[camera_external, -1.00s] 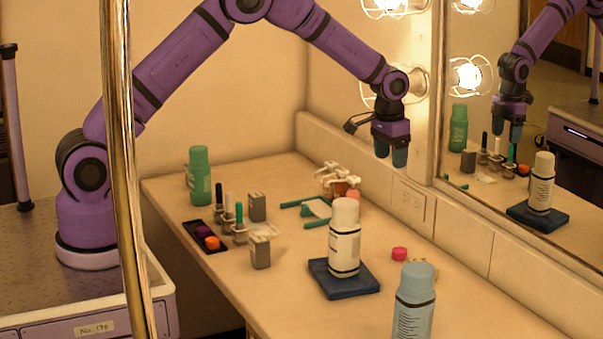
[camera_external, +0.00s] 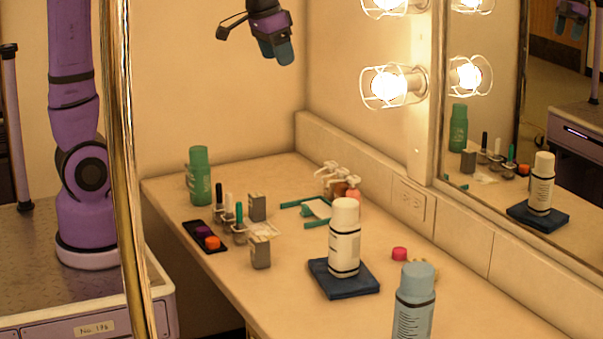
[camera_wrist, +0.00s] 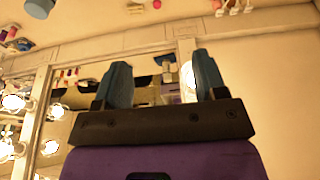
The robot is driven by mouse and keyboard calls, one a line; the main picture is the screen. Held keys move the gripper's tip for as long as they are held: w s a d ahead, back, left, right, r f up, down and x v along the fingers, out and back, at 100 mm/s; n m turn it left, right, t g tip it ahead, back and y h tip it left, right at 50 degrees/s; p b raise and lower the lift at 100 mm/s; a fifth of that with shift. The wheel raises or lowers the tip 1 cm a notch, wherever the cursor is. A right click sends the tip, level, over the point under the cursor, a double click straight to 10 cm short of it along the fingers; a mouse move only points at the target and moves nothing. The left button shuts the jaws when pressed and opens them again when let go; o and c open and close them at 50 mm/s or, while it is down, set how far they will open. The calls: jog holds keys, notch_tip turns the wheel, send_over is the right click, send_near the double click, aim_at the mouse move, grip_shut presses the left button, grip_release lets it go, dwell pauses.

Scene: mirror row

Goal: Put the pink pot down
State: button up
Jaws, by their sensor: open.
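The pink pot (camera_external: 399,254) is a small bright pink cylinder standing on the counter (camera_external: 300,290), right of the white bottle and close to the mirror side. A small pink-red thing (camera_wrist: 157,4) shows at the top edge of the wrist view; I cannot tell if it is the same pot. My gripper (camera_external: 278,56) is high above the back of the counter, far from the pot. In the wrist view its two blue fingers (camera_wrist: 161,65) are apart with nothing held between them.
A white bottle (camera_external: 345,235) stands on a blue mat (camera_external: 348,285). A blue bottle (camera_external: 414,300) stands in front. A green bottle (camera_external: 200,175), a black tray (camera_external: 196,229) with small pots, and grey blocks (camera_external: 260,252) are at left. The mirror (camera_external: 500,150) and caged bulbs (camera_external: 390,85) line the right.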

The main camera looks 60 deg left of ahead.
jog(key=s+a+f+t, duration=0.1)
jog(key=s, duration=2.2)
jog(key=shift+s+t, duration=0.35)
jog(key=shift+t, duration=0.05)
dwell(5.3)
